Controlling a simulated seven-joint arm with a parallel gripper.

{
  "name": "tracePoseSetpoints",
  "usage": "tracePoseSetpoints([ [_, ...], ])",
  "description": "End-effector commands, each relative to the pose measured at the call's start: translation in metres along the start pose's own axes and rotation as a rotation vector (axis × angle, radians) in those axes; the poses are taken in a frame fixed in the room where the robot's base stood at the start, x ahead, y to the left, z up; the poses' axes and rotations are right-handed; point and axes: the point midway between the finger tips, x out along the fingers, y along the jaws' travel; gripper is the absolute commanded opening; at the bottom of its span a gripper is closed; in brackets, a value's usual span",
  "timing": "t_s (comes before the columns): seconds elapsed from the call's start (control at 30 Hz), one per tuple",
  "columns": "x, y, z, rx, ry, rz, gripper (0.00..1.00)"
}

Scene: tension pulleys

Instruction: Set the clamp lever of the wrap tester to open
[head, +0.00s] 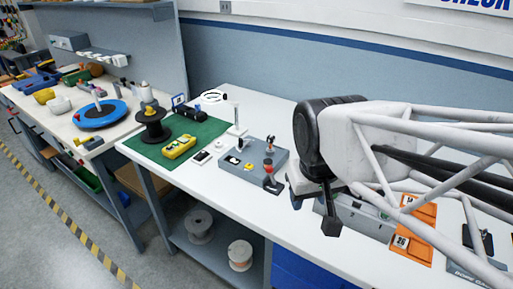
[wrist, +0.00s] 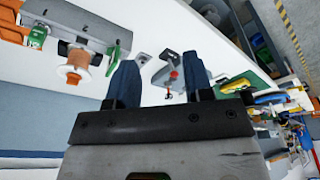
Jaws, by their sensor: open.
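A grey box-shaped device (head: 250,157) with a red-knobbed lever (head: 268,164) stands on the white bench left of my gripper (head: 314,208). A second grey device (head: 358,217) sits partly hidden behind my gripper and arm. I cannot tell for sure which one is the wrap tester. In the wrist view, the red-knobbed device (wrist: 170,76) shows between my gripper's open fingers (wrist: 160,84), farther off. The second device (wrist: 92,33) is at the upper left there, with a copper-coloured drum (wrist: 77,62) and a green part (wrist: 113,57). My gripper is empty and touches neither device.
Orange panels (head: 415,233) lie right of the second device. A green mat (head: 197,133) left of the red-knobbed device holds a black spool (head: 153,125) and a yellow meter (head: 179,147). The bench behind the red-knobbed device is clear. A lamp stand (head: 237,125) rises near the mat's edge.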

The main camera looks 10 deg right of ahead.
Motion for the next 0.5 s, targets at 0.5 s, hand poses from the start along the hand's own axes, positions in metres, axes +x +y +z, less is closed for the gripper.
tracePoseSetpoints([
  [0.5,0.017,0.000,-0.082,-0.229,-0.160,0.038,0.47],
])
